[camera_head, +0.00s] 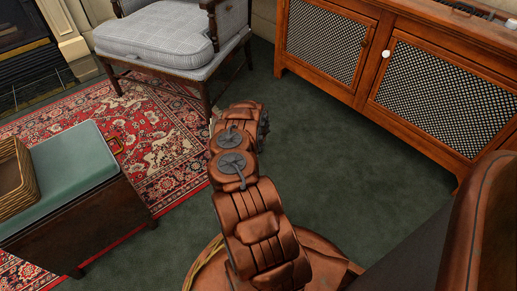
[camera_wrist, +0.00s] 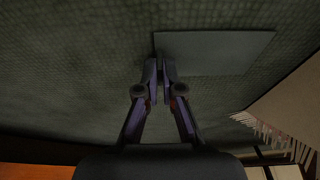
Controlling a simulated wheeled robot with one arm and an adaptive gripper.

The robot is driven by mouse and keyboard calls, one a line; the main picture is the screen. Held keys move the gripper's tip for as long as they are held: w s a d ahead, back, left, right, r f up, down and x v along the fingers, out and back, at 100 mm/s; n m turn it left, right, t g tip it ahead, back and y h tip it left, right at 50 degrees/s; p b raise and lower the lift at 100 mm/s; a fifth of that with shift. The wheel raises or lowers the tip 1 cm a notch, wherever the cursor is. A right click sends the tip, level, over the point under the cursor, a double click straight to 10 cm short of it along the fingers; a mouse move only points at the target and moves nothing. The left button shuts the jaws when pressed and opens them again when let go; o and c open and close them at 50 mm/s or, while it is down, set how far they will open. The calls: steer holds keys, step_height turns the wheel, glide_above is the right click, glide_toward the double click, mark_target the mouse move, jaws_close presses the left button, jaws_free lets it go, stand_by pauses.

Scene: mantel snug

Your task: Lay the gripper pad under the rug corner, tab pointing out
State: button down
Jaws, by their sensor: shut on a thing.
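In the wrist view my gripper (camera_wrist: 161,66) is shut, its fingertips at the near left edge of a flat grey rectangular pad (camera_wrist: 222,52). The pad extends up and right from the fingertips over the green carpet; its tab cannot be made out, and whether it touches the floor is unclear. A pale, fringed edge of the rug (camera_wrist: 290,98) shows at the right of the wrist view, apart from the pad. In the head view the patterned red rug (camera_head: 165,110) lies at left; my arm hides the gripper, the pad and part of the rug's right edge.
A grey cushioned armchair (camera_head: 165,40) stands at the rug's far edge. A green-topped ottoman (camera_head: 75,165) bearing a wicker tray (camera_head: 22,190) is at left. A wooden cabinet (camera_head: 385,20) with mesh doors lines the back right. Green carpet (camera_head: 335,150) is clear between.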

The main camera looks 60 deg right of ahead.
steer(key=c, duration=1.3)
jaws_free()
